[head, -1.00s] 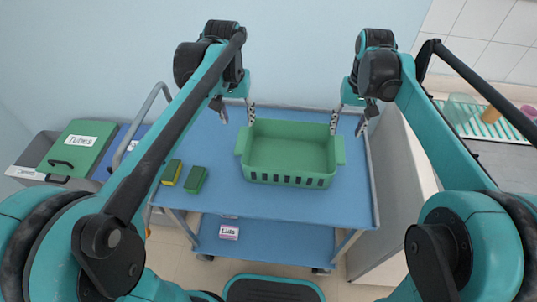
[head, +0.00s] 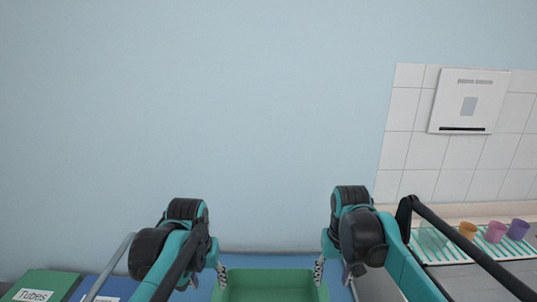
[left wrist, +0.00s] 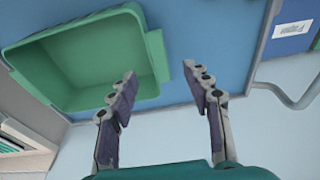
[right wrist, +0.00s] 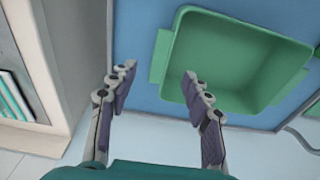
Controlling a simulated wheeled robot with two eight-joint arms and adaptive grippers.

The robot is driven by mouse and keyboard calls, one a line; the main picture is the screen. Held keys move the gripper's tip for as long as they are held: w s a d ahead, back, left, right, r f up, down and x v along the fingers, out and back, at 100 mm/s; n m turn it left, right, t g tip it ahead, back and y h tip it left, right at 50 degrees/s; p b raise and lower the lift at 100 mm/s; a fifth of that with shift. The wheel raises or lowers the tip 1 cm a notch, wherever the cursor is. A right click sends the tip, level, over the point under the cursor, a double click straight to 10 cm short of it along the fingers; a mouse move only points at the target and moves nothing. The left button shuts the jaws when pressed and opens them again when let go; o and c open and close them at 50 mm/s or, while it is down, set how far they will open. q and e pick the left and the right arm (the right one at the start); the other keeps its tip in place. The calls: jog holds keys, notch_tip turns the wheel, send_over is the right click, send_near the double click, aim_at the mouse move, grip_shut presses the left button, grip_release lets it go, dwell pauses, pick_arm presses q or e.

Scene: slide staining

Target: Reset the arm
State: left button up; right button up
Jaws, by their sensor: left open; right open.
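The green basket (head: 270,287) shows at the bottom edge of the head view, with its front cut off. It sits on the blue cart top (left wrist: 215,35). My left gripper (head: 207,280) is open at the basket's left end; in the left wrist view its fingers (left wrist: 160,80) stand apart, one overlapping the basket's rim. My right gripper (head: 334,277) is open at the right end; in the right wrist view its fingers (right wrist: 158,78) are apart, one overlapping the basket's edge. Nothing is between either pair of fingers. I cannot tell whether the fingers touch the basket.
A green lid labelled "Tubes" (head: 46,284) and a blue one (head: 104,289) lie at the lower left. On the right counter, orange (head: 467,230), pink (head: 495,232) and purple (head: 518,229) cups stand on a striped mat. A white panel (head: 468,101) hangs on the tiles.

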pick_arm(q)
jog(key=s+a+f+t, duration=0.2)
jog(key=s+f+t, duration=0.2)
jog(key=s, duration=1)
jog(key=shift+s+f+t, duration=0.2)
jog(key=shift+f+t, duration=0.2)
jog(key=shift+f, duration=1.45)
pick_arm(e)
jog(key=s+d+f+t, duration=0.1)
jog(key=s+f+t, duration=0.2)
jog(key=s, duration=0.5)
jog(key=s+d+f+t, duration=0.1)
jog(key=s+f+t, duration=0.1)
jog(key=s+f, duration=0.3)
jog(key=shift+s+t, duration=0.4)
jog(key=shift+s, duration=0.95)
